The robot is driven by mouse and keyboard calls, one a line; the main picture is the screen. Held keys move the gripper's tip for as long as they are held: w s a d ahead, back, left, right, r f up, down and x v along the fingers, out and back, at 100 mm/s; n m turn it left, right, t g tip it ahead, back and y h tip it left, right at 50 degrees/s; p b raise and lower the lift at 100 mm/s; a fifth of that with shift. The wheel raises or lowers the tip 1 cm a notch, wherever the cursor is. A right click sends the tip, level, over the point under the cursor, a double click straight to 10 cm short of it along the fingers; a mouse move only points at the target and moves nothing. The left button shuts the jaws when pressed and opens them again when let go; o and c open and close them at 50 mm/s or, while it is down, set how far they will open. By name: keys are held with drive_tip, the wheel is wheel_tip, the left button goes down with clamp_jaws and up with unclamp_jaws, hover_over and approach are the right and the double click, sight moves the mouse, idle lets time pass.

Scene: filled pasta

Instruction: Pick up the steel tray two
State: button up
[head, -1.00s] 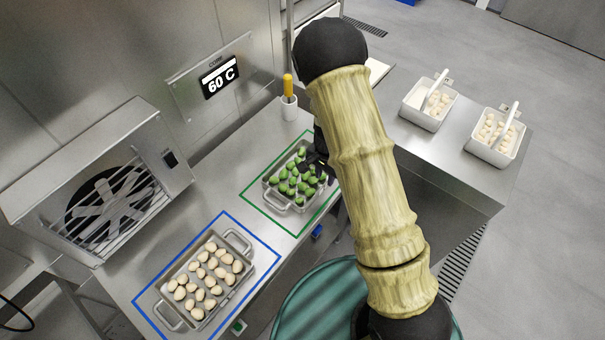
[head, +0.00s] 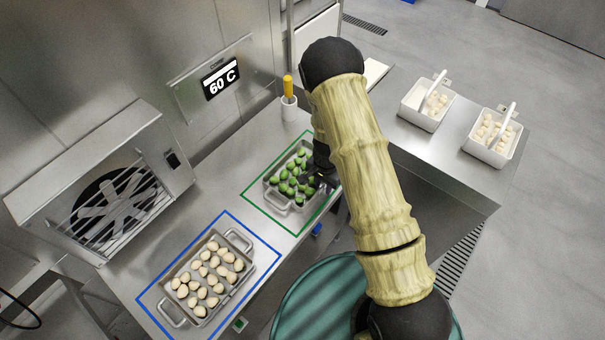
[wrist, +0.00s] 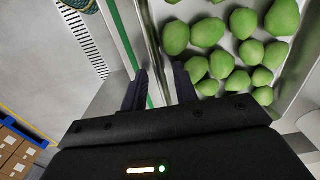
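Two steel trays stand on the counter. One tray (head: 271,193) holds several green filled pasta pieces inside a green outline. The other tray (head: 172,314) holds several pale pieces inside a blue outline. The pictures do not label which is tray two. My gripper (head: 322,179) is at the right side of the green-pasta tray, partly hidden by my arm. In the wrist view, my gripper (wrist: 158,80) is open, with one finger on each side of that tray's wall (wrist: 153,45). Contact with the wall cannot be told.
A fan unit (head: 100,190) stands at the left against the wall. A white cup (head: 289,109) with a yellow-handled tool stands behind the green-pasta tray. Two white containers (head: 425,119) (head: 490,153) of pale pieces stand on the right counter. Bare counter lies between the trays.

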idle(0.4)
clamp_jaws()
drive_tip(key=shift+r, duration=0.1)
wheel_tip(320, 180, up, 10)
drive_tip(key=shift+f+b, duration=0.1)
drive_tip(key=shift+b, duration=0.85)
